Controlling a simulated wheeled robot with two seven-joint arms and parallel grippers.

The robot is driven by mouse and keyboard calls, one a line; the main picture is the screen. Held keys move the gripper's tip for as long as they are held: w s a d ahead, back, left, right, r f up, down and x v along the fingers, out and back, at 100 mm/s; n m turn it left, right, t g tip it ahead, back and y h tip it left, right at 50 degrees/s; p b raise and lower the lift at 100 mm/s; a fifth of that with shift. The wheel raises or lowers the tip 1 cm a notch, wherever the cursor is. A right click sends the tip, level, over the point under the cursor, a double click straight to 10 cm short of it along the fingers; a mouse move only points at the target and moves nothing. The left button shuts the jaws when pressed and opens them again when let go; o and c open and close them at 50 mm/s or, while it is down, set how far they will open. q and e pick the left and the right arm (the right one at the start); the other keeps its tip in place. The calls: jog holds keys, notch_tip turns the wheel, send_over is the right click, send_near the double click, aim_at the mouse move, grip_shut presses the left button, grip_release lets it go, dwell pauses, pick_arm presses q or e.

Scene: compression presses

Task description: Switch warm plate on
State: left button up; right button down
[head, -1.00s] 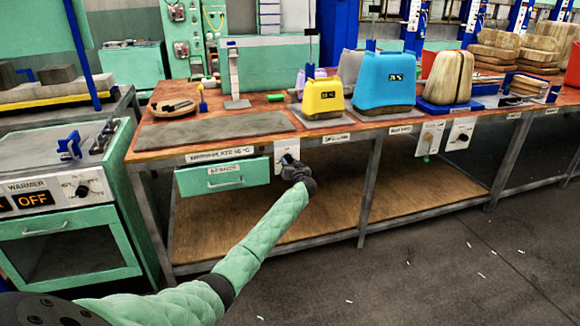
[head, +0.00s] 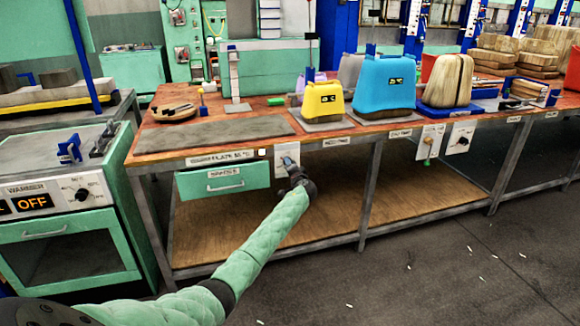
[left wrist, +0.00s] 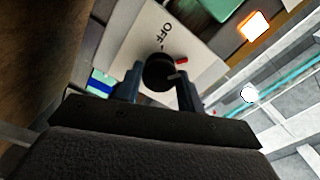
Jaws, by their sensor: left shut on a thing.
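The warm plate (head: 215,133) is a flat grey slab on the left of the wooden bench top. Its label (head: 222,158) is on the bench's front edge, with a bright white square light (head: 262,152) beside it. A white switch panel (head: 281,158) hangs below that edge. In the left wrist view the panel (left wrist: 205,58) reads OFF and carries a round black knob (left wrist: 158,72) with a small red mark near it. My left gripper (head: 289,165) is at the panel, its fingers (left wrist: 157,84) shut on the knob's sides. My right gripper is out of view.
A green drawer (head: 222,180) hangs left of the panel. The warmer (head: 70,220) at far left shows OFF. Yellow (head: 323,100) and blue (head: 384,85) cases stand on the bench. Another switch panel (head: 429,142) is further right. An orange-white light (left wrist: 253,25) glows in the left wrist view.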

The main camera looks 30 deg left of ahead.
pick_arm(q)
jog(key=shift+f+m+p, duration=0.1)
jog(key=shift+m+p, duration=2.7)
jog(key=shift+m, duration=2.7)
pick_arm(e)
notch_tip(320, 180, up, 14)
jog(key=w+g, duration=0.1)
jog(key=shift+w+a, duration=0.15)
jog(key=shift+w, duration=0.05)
pick_arm(q)
jog(key=o, duration=1)
